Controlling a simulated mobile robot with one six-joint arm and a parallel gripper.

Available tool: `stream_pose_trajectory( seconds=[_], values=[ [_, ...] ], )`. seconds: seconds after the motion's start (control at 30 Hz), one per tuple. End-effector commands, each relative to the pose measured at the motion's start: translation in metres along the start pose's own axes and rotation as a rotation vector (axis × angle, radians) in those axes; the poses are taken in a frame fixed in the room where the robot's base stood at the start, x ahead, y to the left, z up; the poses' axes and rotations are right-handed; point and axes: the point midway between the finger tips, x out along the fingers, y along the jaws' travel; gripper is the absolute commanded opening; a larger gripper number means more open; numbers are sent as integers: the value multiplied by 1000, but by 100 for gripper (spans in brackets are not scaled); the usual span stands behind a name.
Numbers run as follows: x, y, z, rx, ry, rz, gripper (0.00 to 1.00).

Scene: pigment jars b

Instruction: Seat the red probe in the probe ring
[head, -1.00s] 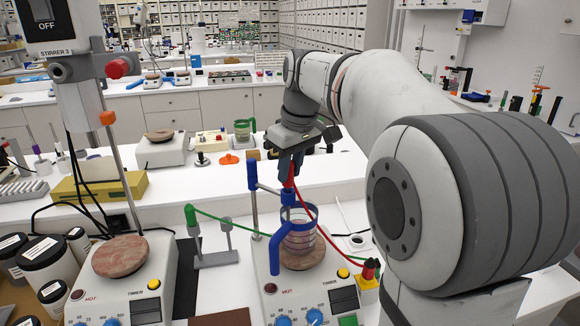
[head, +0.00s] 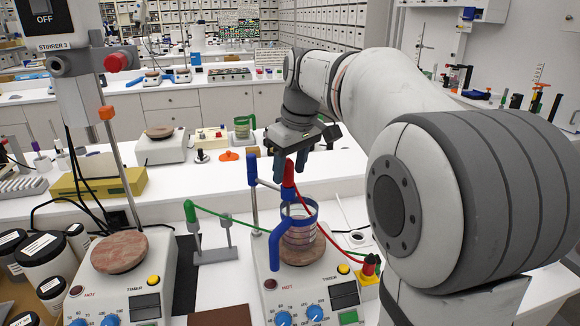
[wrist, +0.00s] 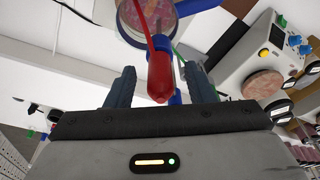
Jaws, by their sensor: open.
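The red probe (head: 288,176) stands upright above the glass beaker (head: 299,232) on the front right hotplate. Its lower end meets a blue holder (head: 253,172) on a metal post beside the beaker, which looks like the probe ring; how deep it sits is hidden. My gripper (head: 290,167) is just above and around the probe's top, open. In the wrist view the red probe (wrist: 161,80) lies between my two spread fingers, with a gap on each side. A red cable (head: 325,235) runs from the probe to a yellow socket block.
A green cable (head: 228,219) runs left to a small grey stand (head: 212,258). Another hotplate (head: 120,285) stands to the left.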

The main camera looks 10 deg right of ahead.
Motion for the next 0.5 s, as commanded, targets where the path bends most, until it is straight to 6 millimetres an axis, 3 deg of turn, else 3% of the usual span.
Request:
stream_pose_trajectory(
  seconds=[0.5],
  values=[
    [-72,1,0,1,2,2,49]
  ],
)
